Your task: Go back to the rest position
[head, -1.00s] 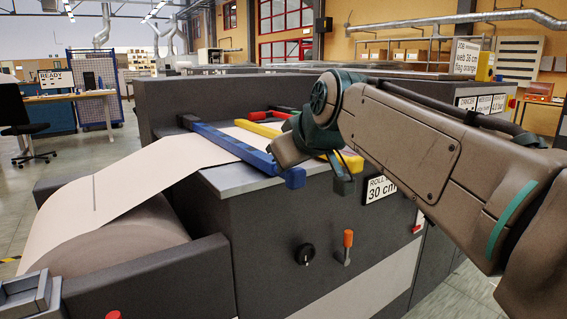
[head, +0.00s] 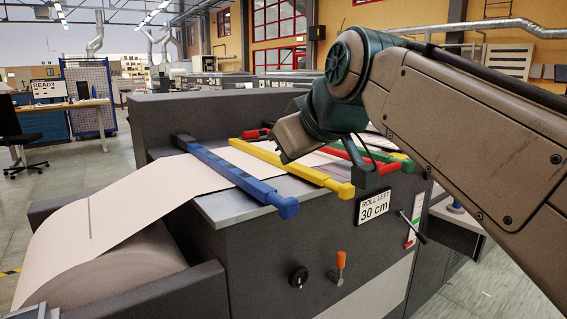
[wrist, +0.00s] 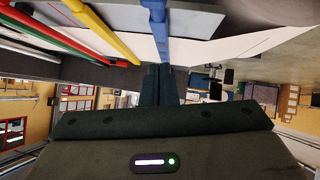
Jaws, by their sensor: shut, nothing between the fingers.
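Contact with the press or bars cannot be told. My wrist and arm hide part of the press top behind them.
A blue bar (head: 235,175), a yellow bar (head: 290,165), and red and green bars (head: 395,155) cross the press top. White web (head: 120,205) runs down to a paper roll (head: 120,270). An orange-topped lever (head: 341,262) and black knob (head: 298,277) stick out in front.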

